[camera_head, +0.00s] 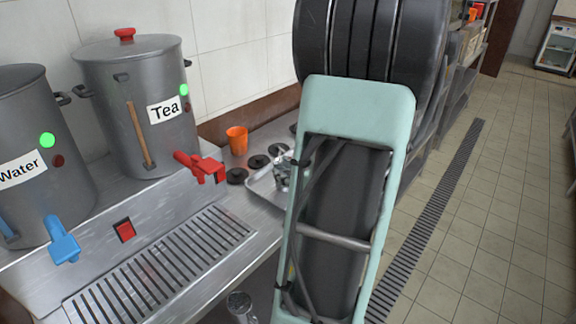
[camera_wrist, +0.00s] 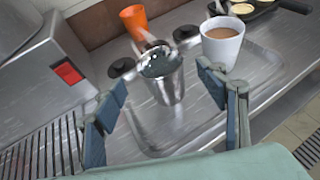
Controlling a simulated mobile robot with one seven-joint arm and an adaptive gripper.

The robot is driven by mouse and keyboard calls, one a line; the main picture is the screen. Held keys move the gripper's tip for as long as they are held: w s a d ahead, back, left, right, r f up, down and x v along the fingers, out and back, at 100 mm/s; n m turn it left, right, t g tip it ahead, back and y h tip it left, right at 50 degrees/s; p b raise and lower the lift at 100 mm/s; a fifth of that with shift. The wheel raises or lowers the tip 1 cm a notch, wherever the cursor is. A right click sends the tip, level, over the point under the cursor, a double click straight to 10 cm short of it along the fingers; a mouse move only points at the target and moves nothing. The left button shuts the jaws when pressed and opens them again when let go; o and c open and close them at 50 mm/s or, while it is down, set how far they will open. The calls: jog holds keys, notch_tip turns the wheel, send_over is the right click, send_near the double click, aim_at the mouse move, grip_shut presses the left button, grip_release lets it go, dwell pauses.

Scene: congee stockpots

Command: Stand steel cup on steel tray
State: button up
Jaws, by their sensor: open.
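The steel cup (camera_wrist: 166,88) is in the wrist view, roughly upright, with its base over the steel tray (camera_wrist: 150,136). I see no gap under it, but cannot be sure that it touches. My gripper (camera_wrist: 162,80) is open, with one finger on each side of the cup and visible space between them and it. In the head view the tray (camera_head: 258,184) shows partly, with a shiny metal item on it that seems to be the cup; my arm hides the rest and the gripper.
A white cup of brown drink (camera_wrist: 222,48) stands on the tray's far side. An orange cup (camera_head: 237,140) and several black discs (camera_head: 258,161) are behind the tray. The Tea pot (camera_head: 140,100), red tap (camera_head: 203,167) and drip grate (camera_head: 160,270) are left.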

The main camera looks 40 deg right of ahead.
jog(key=v, duration=0.5)
jog(key=shift+w, duration=0.1)
dwell(0.4)
